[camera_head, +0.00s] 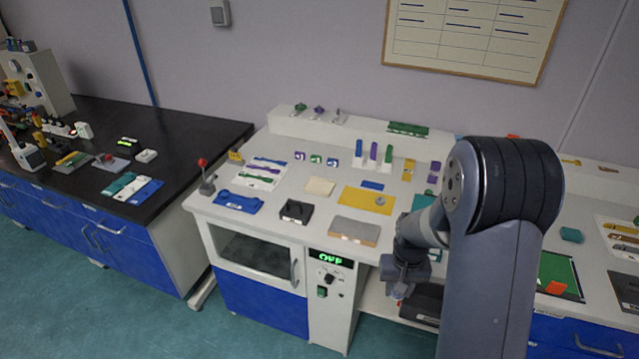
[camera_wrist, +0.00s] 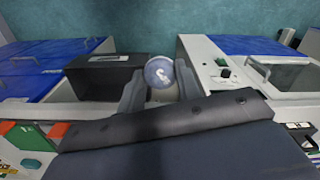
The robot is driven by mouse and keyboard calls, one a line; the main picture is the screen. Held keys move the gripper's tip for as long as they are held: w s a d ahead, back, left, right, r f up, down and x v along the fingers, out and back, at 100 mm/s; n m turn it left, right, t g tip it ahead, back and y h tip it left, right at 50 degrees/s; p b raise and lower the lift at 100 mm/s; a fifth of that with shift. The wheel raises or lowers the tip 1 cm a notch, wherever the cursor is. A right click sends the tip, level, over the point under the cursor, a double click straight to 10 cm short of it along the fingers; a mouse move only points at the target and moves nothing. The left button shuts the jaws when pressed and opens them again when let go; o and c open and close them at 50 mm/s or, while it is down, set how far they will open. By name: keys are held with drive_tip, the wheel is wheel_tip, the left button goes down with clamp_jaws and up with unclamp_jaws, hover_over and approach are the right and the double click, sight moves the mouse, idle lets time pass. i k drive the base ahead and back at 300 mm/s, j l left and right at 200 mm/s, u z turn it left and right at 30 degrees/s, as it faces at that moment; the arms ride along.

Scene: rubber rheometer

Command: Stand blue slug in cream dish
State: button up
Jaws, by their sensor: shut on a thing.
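My gripper (camera_wrist: 160,88) is shut on a round-ended blue-grey slug (camera_wrist: 159,72) with a white mark on its end face. The slug sits between the two dark fingers in the wrist view. In the head view my gripper (camera_head: 400,287) hangs in front of the bench's front edge, over the space beside the control panel. The slug is too small to make out there. A flat cream square piece (camera_head: 320,186) lies on the white bench to the left; I cannot tell whether it is the cream dish. My arm hides part of the bench at right.
A yellow mat (camera_head: 355,199), a grey-and-tan block (camera_head: 354,231), a black box (camera_head: 296,210) and a blue tray (camera_head: 238,202) lie on the bench. A red-knobbed lever (camera_head: 206,178) stands at its left edge. Upright blue and purple pieces (camera_head: 374,152) stand further back.

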sight(314, 186)
drive_tip(key=i+j+z, duration=0.1)
drive_tip(key=j, duration=0.25)
drive_tip(key=i+j+z, duration=0.1)
drive_tip(key=i+j, duration=0.15)
drive_tip(key=i+j+z, duration=0.1)
drive_tip(key=j+z, duration=0.3)
drive_tip(key=j, duration=1.55)
drive_tip(key=i+j+z, duration=0.2)
drive_tip(key=j, duration=0.3)
drive_tip(key=i+j+z, duration=0.1)
drive_tip(key=i, duration=0.35)
